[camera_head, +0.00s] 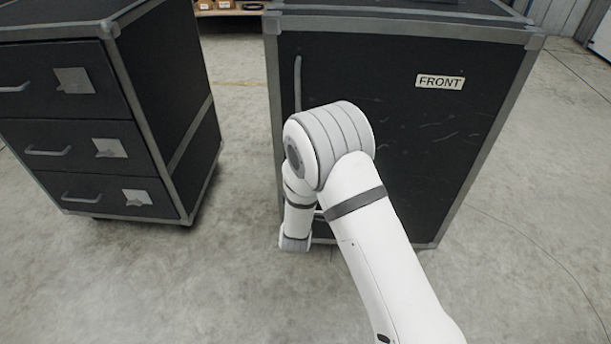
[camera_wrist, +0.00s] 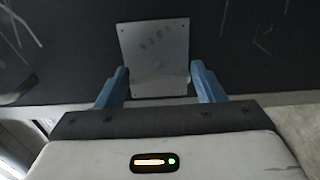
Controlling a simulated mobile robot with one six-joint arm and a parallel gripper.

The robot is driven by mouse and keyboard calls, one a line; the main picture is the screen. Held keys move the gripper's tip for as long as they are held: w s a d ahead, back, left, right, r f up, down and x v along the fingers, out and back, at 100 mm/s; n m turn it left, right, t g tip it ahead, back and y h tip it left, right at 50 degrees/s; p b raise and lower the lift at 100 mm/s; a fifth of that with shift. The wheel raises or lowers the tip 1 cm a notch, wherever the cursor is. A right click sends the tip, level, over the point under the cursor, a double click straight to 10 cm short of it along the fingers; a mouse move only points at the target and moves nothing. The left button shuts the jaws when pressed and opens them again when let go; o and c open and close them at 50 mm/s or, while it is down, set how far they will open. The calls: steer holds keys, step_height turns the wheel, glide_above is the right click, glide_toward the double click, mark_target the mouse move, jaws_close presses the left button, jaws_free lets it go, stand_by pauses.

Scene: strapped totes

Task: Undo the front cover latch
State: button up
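The black case with the FRONT label (camera_head: 439,82) stands ahead, and its dark front cover (camera_head: 410,130) is shut. In the wrist view a light metal plate (camera_wrist: 155,55) with small screws near its corners and faint unreadable marks lies on the black panel. I cannot tell whether it is part of the latch; no strap or buckle shows clearly. My gripper (camera_wrist: 159,78) is open, its two blue fingers apart at either side of the plate's lower part. Nothing shows between them except the plate behind. Contact cannot be told. In the head view my arm hides the gripper and the cover's lower left.
A vertical grey handle (camera_head: 298,82) is on the cover's upper left. A black drawer cabinet (camera_head: 150,110) with several handles and metal plates stands at left. Bare concrete floor (camera_head: 230,200) separates the two. Shelving with boxes (camera_head: 227,4) is at the back.

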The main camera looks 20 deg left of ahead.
steer(key=shift+o, duration=1.4)
steer(key=shift+a, duration=0.1)
steer(key=shift+s, duration=0.1)
steer(key=p+v, duration=0.2)
steer(key=v, duration=0.5)
steer(key=shift+s, duration=0.4)
